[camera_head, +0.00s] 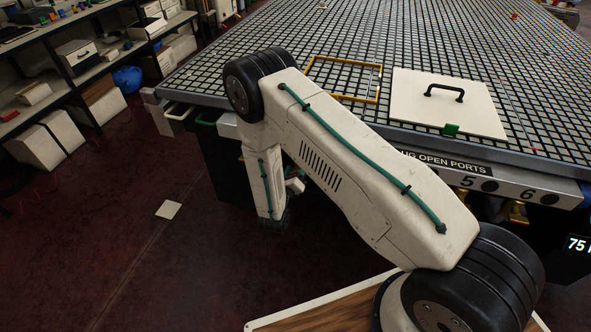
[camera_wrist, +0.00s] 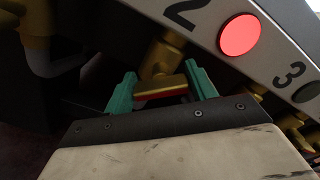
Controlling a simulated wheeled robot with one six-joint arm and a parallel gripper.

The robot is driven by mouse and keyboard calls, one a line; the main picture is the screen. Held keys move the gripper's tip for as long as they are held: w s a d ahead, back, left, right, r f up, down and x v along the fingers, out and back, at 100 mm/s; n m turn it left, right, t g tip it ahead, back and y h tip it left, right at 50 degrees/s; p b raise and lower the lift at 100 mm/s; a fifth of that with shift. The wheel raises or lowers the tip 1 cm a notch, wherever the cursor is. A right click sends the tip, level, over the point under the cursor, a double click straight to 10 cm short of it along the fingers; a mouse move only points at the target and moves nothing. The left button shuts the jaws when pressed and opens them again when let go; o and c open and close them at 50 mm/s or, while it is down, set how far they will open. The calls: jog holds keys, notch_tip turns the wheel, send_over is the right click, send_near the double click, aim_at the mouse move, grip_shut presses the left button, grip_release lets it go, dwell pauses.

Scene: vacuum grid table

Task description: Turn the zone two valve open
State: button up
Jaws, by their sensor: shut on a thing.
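In the wrist view, the zone two valve handle (camera_wrist: 158,88), a gold bar with a red lower edge, sits between the green fingers of my gripper (camera_wrist: 161,82). My gripper is shut on it. A gold valve body (camera_wrist: 165,52) rises behind the handle. On the pale panel above, the number 2 (camera_wrist: 182,16) stands beside a lit red round light (camera_wrist: 239,35). In the head view my arm reaches down past the table's front edge, and the valve is hidden there.
The number 3 (camera_wrist: 291,72) has a dark light (camera_wrist: 308,92), with more gold fittings (camera_wrist: 292,128) below it. The grid table (camera_head: 480,60) bears a yellow frame (camera_head: 343,59) and a white plate (camera_head: 425,106) with a black handle. Shelves (camera_head: 75,75) stand at left; the floor between is mostly clear.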

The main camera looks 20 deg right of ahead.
jog(key=n, duration=0.5)
jog(key=shift+w+a+f+n, duration=0.1)
jog(key=shift+n, duration=0.2)
jog(key=shift+f+n, duration=0.1)
jog(key=shift+n, duration=2.1)
jog(key=o, duration=1)
jog(key=v, duration=0.8)
jog(key=shift+w, duration=0.1)
